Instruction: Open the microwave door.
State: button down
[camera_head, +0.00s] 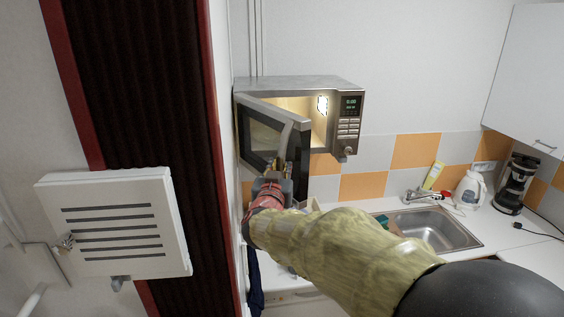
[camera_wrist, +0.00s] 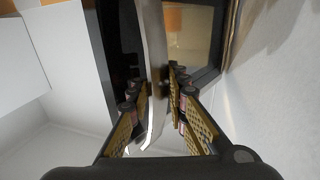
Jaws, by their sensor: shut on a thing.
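The microwave (camera_head: 350,125) is a silver box on the wall side above the counter, its control panel on the right. Its door (camera_head: 262,135) is ajar, swung out to the left, and the lit interior (camera_head: 300,106) shows through the gap. My gripper (camera_head: 276,178) is at the lower part of the door's curved handle (camera_head: 289,143). In the wrist view the handle (camera_wrist: 155,60) runs between the two fingers (camera_wrist: 158,92), which are shut on it. The dark door (camera_wrist: 192,35) lies behind the handle.
A sink (camera_head: 435,230) with a tap, a white kettle (camera_head: 469,190) and a coffee maker (camera_head: 517,183) are at the right. A red-framed dark panel (camera_head: 140,90) and a white vented box (camera_head: 115,225) stand at the left, close to the door's side.

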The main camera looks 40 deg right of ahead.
jog(key=shift+s+f, duration=0.1)
jog(key=shift+f, duration=0.25)
jog(key=c, duration=2.2)
grip_release()
jog(key=shift+c, duration=0.2)
jog(key=shift+o, duration=1.3)
jog(key=shift+s+d+r, duration=0.1)
jog(key=shift+s, duration=0.1)
jog(key=o, duration=0.4)
jog(key=shift+r, duration=0.2)
jog(key=shift+c, duration=0.2)
jog(key=shift+a, duration=0.2)
jog(key=v, duration=1.1)
jog(key=shift+s+a, duration=0.25)
